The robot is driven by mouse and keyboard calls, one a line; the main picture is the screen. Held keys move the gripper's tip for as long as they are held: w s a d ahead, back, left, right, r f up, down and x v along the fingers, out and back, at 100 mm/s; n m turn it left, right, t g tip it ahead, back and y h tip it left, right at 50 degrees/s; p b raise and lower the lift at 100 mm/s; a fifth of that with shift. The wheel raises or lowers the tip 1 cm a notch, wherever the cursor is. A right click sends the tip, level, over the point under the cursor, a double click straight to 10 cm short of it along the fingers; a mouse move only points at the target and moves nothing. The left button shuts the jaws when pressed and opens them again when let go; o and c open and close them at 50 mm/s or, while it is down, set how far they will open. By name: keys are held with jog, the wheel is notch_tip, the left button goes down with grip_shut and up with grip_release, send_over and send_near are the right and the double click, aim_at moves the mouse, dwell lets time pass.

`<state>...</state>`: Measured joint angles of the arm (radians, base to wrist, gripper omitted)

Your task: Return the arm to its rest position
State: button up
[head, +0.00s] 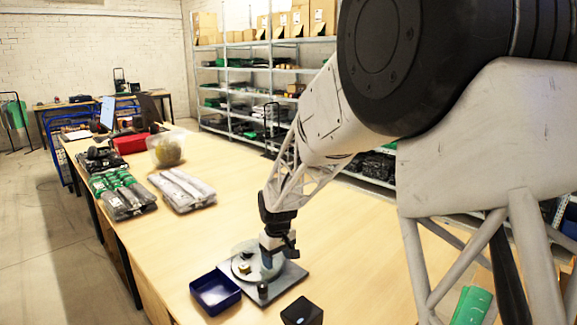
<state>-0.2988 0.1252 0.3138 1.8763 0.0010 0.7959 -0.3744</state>
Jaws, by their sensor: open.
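My arm reaches in from the right of the head view. My gripper (275,256) points down over a round grey disc (243,256) on a flat dark grey base plate (285,284). The jaws look open. I cannot make out anything held between the fingers. The near arm links hide much of the right side, and the gripper hides part of the disc. Whether the fingertips touch the disc is not clear.
A blue tray (234,301) sits left of the plate and a black box (302,312) in front. Grey packages (182,188), green-and-grey packages (122,194) and a clear bin (155,142) stand further back. Shelves (240,68) line the back. The table's middle (225,215) is clear.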

jog(key=s+d+r+m+t, duration=0.1)
jog(key=s+d+r+m, duration=0.1)
jog(key=s+d+r, duration=0.6)
jog(key=s+d+r+m, duration=0.2)
jog(key=s+d+r, duration=0.4)
jog(key=s, duration=0.4)
jog(key=s+d+r+m, duration=0.1)
jog(key=s+d, duration=0.3)
jog(key=s, duration=0.7)
jog(key=s+d+r+m+t, duration=0.1)
jog(key=s+d+m, duration=0.1)
jog(key=s, duration=0.9)
jog(key=shift+d+m, duration=0.4)
jog(key=shift+d, duration=0.5)
